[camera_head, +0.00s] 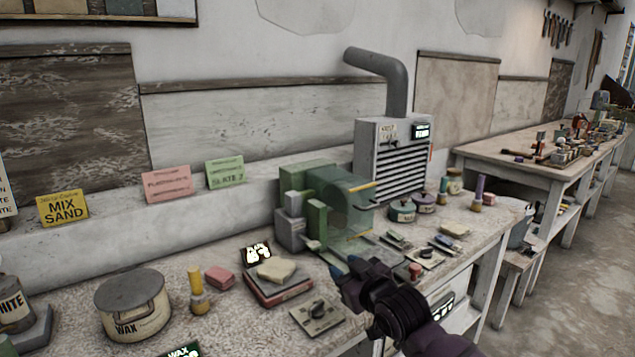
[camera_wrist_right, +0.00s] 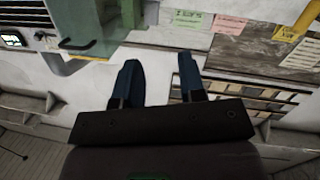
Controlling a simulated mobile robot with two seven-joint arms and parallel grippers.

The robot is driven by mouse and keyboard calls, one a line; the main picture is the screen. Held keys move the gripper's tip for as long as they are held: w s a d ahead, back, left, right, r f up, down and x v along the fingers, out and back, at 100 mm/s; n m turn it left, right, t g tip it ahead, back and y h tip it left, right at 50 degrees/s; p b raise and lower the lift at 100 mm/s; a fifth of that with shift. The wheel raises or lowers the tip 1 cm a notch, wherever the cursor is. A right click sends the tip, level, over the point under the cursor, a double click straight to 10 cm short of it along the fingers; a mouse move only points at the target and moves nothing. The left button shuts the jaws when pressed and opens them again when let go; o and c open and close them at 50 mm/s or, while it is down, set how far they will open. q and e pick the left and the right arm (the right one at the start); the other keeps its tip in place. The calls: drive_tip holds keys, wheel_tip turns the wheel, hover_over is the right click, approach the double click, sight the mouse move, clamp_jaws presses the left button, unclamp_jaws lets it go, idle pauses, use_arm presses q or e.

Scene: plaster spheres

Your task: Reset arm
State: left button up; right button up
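My right gripper (camera_head: 352,270) reaches in from the bottom right in the head view, over the front edge of the workbench. In the right wrist view its two blue-tipped fingers (camera_wrist_right: 157,85) stand apart with nothing between them. It is open and empty. It is in front of the green machine (camera_head: 335,205) and does not appear to hold or touch anything. My left gripper is not in either view.
A wax tin (camera_head: 133,305), a yellow-capped bottle (camera_head: 197,292) and a red box with a pale block (camera_head: 278,285) stand on the workbench (camera_head: 235,325). A grey vented unit (camera_head: 393,160) stands behind. A second bench (camera_head: 510,165) is at the right; floor (camera_head: 575,290) there is clear.

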drive_tip(key=s+d+f+m+g+h+p, duration=0.1)
drive_tip(key=s+d+f, duration=0.6)
drive_tip(key=s, duration=0.7)
drive_tip(key=s+d+f+m+g+h+p, duration=0.1)
drive_tip(key=s+d+f+m+h+p, duration=0.1)
drive_tip(key=s+d+f, duration=0.5)
drive_tip(key=s+d+f+m+g+h+p, duration=0.1)
drive_tip(key=s+d+f+m+h, duration=0.3)
drive_tip(key=s, duration=1.6)
drive_tip(key=d+f+p, duration=0.1)
drive_tip(key=d+f, duration=0.2)
drive_tip(key=f, duration=0.2)
drive_tip(key=shift+s+d+h, duration=0.15)
drive_tip(key=shift+s+h, duration=0.15)
